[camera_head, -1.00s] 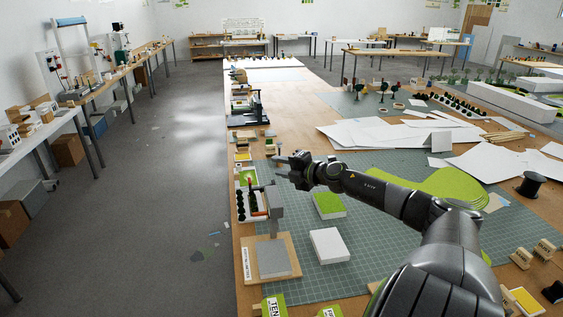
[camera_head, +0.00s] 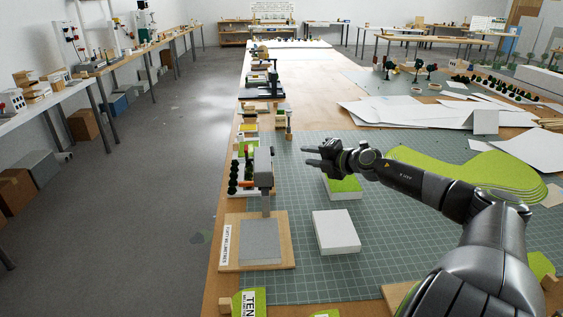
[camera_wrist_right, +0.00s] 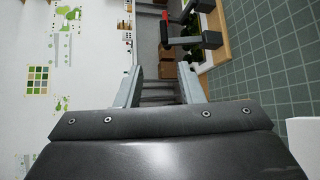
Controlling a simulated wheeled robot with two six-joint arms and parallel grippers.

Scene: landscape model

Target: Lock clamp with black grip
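A grey upright post (camera_head: 264,178) stands on a wooden base (camera_head: 229,262) with a grey plate (camera_head: 260,241), at the left edge of the table. A small red part shows beside its top. In the right wrist view, a grey bar with a black grip (camera_wrist_right: 212,40) sits at the top, near a red part (camera_wrist_right: 188,11); whether this black grip is the clamp's, I cannot tell. My right gripper (camera_head: 307,156) is open and empty, right of the post and apart from it. Its two fingers also show in the right wrist view (camera_wrist_right: 161,89). My left gripper is out of view.
A green cutting mat (camera_head: 385,225) covers the table. A white block (camera_head: 336,232) and a green-topped block (camera_head: 344,187) lie on it below my right gripper. Small model trees (camera_head: 233,178) stand left of the post. White sheets (camera_head: 395,113) lie farther back.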

